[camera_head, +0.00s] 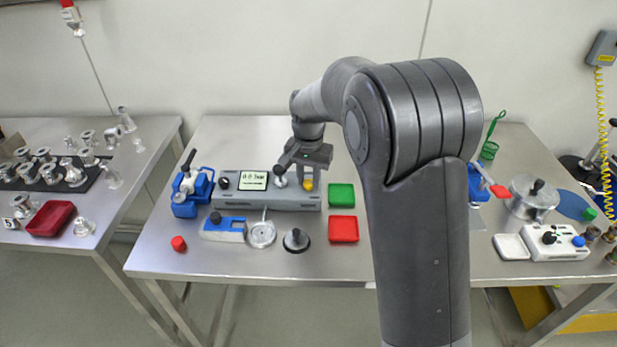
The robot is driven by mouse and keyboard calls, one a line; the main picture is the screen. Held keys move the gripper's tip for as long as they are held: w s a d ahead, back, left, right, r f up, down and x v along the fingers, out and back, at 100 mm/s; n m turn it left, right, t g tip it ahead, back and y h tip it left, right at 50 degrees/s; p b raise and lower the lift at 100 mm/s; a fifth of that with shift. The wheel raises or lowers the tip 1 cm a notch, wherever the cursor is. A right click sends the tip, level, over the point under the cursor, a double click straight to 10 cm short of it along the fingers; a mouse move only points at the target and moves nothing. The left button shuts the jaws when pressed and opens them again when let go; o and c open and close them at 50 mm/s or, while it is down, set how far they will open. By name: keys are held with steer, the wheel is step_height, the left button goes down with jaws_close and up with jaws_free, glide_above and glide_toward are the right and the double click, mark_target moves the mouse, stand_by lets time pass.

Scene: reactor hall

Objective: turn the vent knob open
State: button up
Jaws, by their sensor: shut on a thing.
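A grey console (262,202) stands on the middle table, with a small display (253,180) reading about 0.0 bar. A black knob (224,183) is at its left end. A grey stem (281,180) with a dark lever-like part above it stands right of the display. A yellow knob (307,185) is at the console's right end. My gripper (308,179) points down there, shut on the yellow knob, with a finger on either side. The fingers partly cover the knob, so its turned angle cannot be read. No label naming the vent knob is legible.
A green tray (341,187) and a red tray (343,219) lie close right of the console. A blue clamp device (190,195) stands left. A blue-white tool (224,231), a round metal dish (262,240) and a black-knobbed disc (296,243) lie in front.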

mark_target(309, 182)
steer(key=m, duration=0.4)
steer(key=shift+m, duration=2.2)
steer(key=o, duration=1)
step_height(309, 182, up, 11)
steer(key=shift+f, duration=0.1)
